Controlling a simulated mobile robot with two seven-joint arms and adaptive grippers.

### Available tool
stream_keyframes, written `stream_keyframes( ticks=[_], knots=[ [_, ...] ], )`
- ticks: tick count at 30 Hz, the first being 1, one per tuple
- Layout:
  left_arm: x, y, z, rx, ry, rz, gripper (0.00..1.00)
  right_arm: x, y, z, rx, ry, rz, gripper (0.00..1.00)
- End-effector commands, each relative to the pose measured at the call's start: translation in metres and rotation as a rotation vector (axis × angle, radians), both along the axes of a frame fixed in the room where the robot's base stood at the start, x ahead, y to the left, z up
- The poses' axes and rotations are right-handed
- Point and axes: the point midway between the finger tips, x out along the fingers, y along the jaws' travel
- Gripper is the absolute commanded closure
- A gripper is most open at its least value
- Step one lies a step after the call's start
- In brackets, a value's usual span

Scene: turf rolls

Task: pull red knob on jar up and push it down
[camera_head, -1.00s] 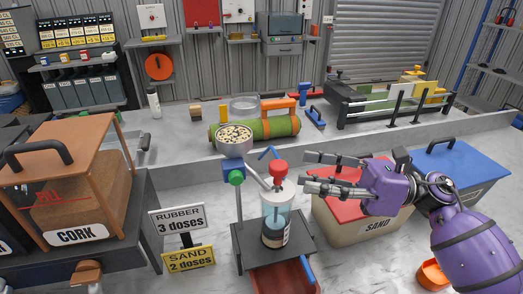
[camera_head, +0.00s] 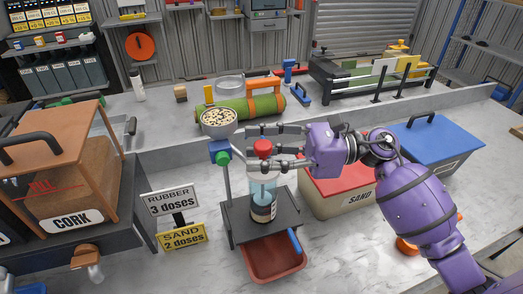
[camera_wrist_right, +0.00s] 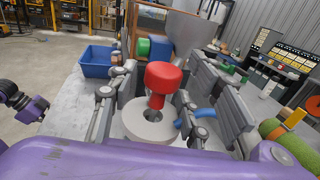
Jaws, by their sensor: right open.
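The jar (camera_head: 263,190) is clear with a dark lower part and stands on a dark stand. Its red knob (camera_head: 263,147) sits on top. In the right wrist view the red knob (camera_wrist_right: 163,79) rises on a red stem from the pale round lid (camera_wrist_right: 150,124). My right gripper (camera_head: 265,146) is open, with its fingers on either side of the knob. In the wrist view the fingers are apart from the knob on both sides.
A hopper of grains (camera_head: 219,122) stands just left of the jar. A reddish tray (camera_head: 277,262) is below the stand. Signs (camera_head: 171,200), a cork bin (camera_head: 72,190) and a sand bin (camera_head: 340,190) flank it. A green roll (camera_head: 240,108) lies behind.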

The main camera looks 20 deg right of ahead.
Motion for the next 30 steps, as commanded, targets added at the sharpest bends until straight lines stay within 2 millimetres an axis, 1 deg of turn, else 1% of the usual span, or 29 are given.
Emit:
stream_keyframes(
  ticks=[2, 5, 12, 19, 22, 25, 27, 30],
  knots=[
    [-0.001, 0.000, -0.001, 0.001, 0.002, -0.001, 1.00, 0.000, 0.000, 0.000, 0.000, 0.001, 0.000, 0.56],
    [-0.001, 0.000, -0.001, 0.001, 0.003, -0.001, 1.00, 0.000, 0.000, -0.001, 0.000, 0.001, 0.000, 0.67],
    [-0.002, 0.001, -0.001, 0.001, 0.005, -0.001, 1.00, 0.000, 0.000, 0.000, 0.000, 0.001, 0.000, 0.99],
    [-0.003, 0.001, -0.001, 0.002, 0.005, 0.000, 1.00, 0.000, 0.000, 0.000, 0.000, 0.001, 0.000, 1.00],
    [-0.001, 0.001, 0.000, 0.001, 0.003, 0.000, 1.00, 0.000, -0.001, 0.005, -0.001, -0.001, 0.001, 1.00],
    [0.001, 0.001, 0.004, 0.001, -0.002, 0.000, 1.00, 0.000, -0.001, 0.020, -0.004, -0.005, 0.001, 1.00],
    [0.003, 0.001, 0.007, 0.000, -0.006, 0.000, 1.00, 0.000, -0.001, 0.035, -0.004, -0.006, 0.000, 1.00],
    [0.004, 0.000, 0.009, -0.001, -0.007, -0.001, 1.00, 0.000, -0.001, 0.051, -0.003, -0.005, 0.000, 1.00]
  ],
)
